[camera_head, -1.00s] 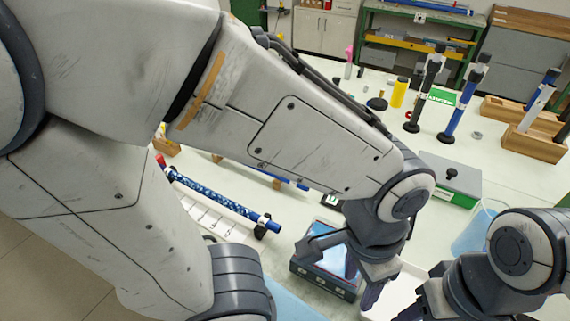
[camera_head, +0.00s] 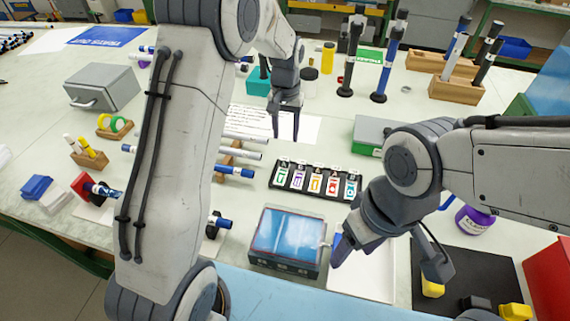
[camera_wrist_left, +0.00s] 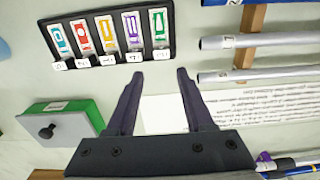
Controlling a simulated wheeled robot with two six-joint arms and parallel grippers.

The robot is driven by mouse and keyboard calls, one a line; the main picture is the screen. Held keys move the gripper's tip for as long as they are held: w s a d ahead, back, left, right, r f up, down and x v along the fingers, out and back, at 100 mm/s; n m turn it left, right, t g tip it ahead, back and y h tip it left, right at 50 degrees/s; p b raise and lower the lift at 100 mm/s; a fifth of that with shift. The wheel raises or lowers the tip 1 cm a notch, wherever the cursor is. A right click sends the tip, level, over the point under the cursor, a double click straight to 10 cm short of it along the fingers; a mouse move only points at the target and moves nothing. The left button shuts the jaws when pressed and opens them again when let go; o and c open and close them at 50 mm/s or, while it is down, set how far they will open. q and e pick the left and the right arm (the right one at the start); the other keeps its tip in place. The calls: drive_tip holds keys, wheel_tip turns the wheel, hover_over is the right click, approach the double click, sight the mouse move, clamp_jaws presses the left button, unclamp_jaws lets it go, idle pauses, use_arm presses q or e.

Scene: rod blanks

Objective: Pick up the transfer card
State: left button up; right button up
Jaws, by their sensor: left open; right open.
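A black rack (camera_head: 310,192) on the table holds a row of several cards with coloured marks. A green card (camera_head: 282,174) is at its left end and a teal card (camera_head: 350,187) at its right end. I cannot tell which is the transfer card. In the left wrist view the rack (camera_wrist_left: 172,50) is at upper left, with the green card (camera_wrist_left: 159,30) nearest the fingers. My left gripper (camera_head: 286,135) is open and empty, behind the rack; its fingers (camera_wrist_left: 157,74) point toward the rack's edge. My right gripper (camera_head: 390,262) is open and empty over a white tray.
A blue-topped box (camera_head: 286,234) stands in front of the rack. Silver and blue rods (camera_head: 240,153) lie on wooden supports to the left. A green-sided grey box (camera_head: 375,131) is to the right. A printed sheet (camera_wrist_left: 229,106) lies under the left gripper.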

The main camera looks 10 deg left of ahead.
use_arm(q)
hover_over(284, 159)
drive_tip(key=f, duration=0.5)
drive_tip(key=shift+w+d+f, duration=0.1)
drive_tip(key=shift+w+f, duration=0.05)
drive_tip(key=shift+w, duration=0.15)
drive_tip(key=f+p, duration=0.1)
drive_tip(key=f, duration=0.3)
drive_tip(key=shift+s+f, duration=0.15)
drive_tip(key=shift+s, duration=0.05)
drive_tip(key=shift+f, duration=0.5)
clamp_jaws()
